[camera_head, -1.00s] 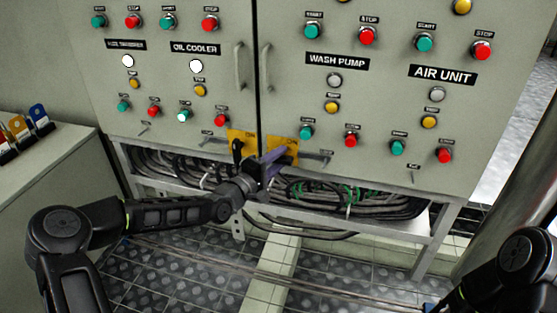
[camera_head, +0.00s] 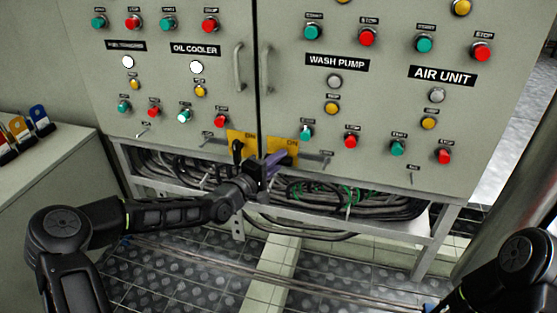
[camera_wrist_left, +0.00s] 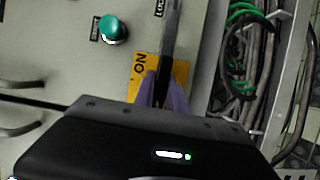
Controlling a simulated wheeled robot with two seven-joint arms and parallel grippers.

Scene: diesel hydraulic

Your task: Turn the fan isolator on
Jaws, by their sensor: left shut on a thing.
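Two yellow isolator plates sit at the bottom inner corners of the cabinet doors. The left plate (camera_head: 249,138) carries a black handle (camera_head: 237,151) that hangs down. The right plate (camera_head: 291,146) shows the word ON; it also shows in the left wrist view (camera_wrist_left: 181,75). My left gripper (camera_head: 275,160), with purple fingers, is at this right plate. In the left wrist view its fingers (camera_wrist_left: 162,92) are shut on a dark isolator handle (camera_wrist_left: 171,38). The head view hides most of that handle behind the gripper. No fan label is readable. My right gripper is out of view.
Above the plates are green and red buttons (camera_head: 306,132), lamps and two door handles (camera_head: 239,67). Bundled cables (camera_head: 390,200) lie in the open frame under the cabinet. A side counter (camera_head: 45,165) with coloured tags stands at the left.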

